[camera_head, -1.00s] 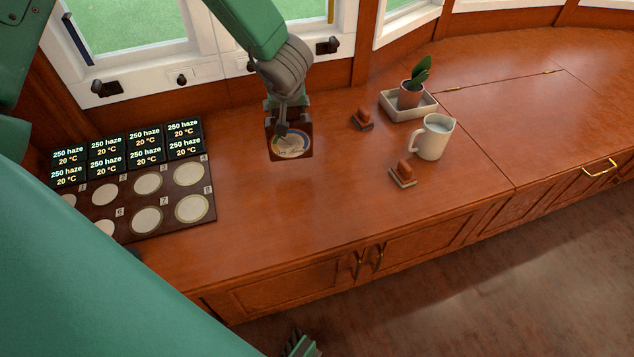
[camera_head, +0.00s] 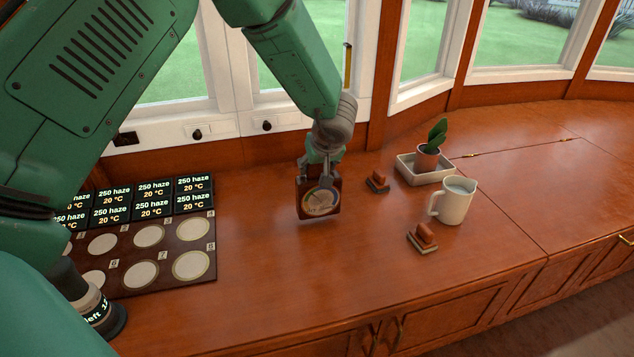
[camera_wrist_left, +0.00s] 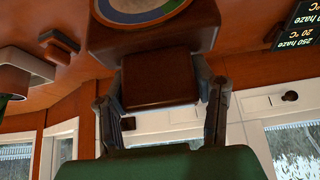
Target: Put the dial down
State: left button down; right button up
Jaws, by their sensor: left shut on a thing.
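The dial is a dark reddish-brown wooden block with a round pale face ringed in colour (camera_head: 319,202). My left gripper (camera_head: 322,172) is shut on it from behind. The face is turned towards the head camera. In the head view the dial hangs over the counter (camera_head: 270,250); whether its lower edge touches the wood I cannot tell. In the left wrist view the dial (camera_wrist_left: 150,38) is at the top, with the two fingers of my left gripper (camera_wrist_left: 163,90) at the sides of its brown rear part. My right gripper is not in view.
A dark board with round pale pads (camera_head: 192,264) and several "250 haze 20 °C" displays (camera_head: 152,208) lies left. Counter before the dial is clear.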

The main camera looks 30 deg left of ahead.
pick_arm(q)
jog(key=shift+d+f+b, duration=0.25)
jog(key=shift+f, duration=0.35)
jog(key=shift+d+f+b, duration=0.2)
jog(key=shift+f, duration=0.4)
jog(key=shift+w+r, duration=0.1)
jog(key=shift+a, duration=0.4)
jog(key=c, duration=0.7)
grip_release()
jog(key=shift+a+f, duration=0.2)
jog(key=shift+a, duration=0.1)
jog(key=shift+d+r, duration=0.25)
jog(key=shift+d, duration=0.35)
jog(key=p+v, duration=0.5)
jog(key=v, duration=0.6)
jog(key=shift+s+r, duration=0.25)
jog(key=shift+s, duration=0.05)
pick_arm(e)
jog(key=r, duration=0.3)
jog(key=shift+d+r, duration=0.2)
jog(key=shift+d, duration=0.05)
